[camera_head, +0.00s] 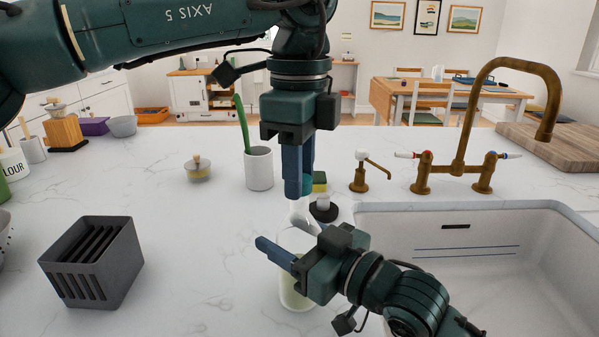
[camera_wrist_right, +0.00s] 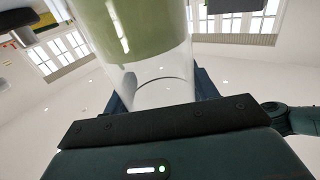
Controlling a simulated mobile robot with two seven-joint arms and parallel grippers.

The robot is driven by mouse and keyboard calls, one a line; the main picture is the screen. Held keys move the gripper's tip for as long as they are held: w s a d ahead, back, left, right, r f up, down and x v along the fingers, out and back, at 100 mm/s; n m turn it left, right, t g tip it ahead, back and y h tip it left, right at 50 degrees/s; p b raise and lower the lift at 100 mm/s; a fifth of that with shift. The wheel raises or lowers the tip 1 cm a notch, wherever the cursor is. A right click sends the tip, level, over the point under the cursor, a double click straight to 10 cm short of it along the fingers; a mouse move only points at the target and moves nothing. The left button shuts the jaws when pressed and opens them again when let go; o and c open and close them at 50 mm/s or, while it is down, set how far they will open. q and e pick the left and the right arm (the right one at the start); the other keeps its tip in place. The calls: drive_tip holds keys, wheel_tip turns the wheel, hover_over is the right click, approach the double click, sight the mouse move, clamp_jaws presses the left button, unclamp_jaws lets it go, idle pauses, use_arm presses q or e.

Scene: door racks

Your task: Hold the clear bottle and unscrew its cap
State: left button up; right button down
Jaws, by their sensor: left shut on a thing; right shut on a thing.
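The clear bottle (camera_head: 295,293) stands upright on the white counter, left of the sink, with pale green contents low inside. In the right wrist view the bottle (camera_wrist_right: 160,75) fills the space between the fingers. My right gripper (camera_head: 288,258) reaches in from the right and is shut on the bottle's body, its fingers on either side. My left gripper (camera_head: 300,192) points straight down from above and is shut on the white cap (camera_head: 299,212) at the bottle's top. The fingers partly hide the cap, so its seating on the neck is unclear.
A white sink (camera_head: 455,285) with a brass faucet (camera_head: 465,130) lies to the right. A soap pump (camera_head: 362,172) and a sponge (camera_head: 320,182) stand behind the bottle. A white cup (camera_head: 259,168) and a grey slotted holder (camera_head: 92,262) stand to the left, with clear counter between.

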use_arm(q)
drive_tip(key=shift+r, duration=2)
use_arm(e)
drive_tip(key=shift+c, duration=1.9)
unclamp_jaws()
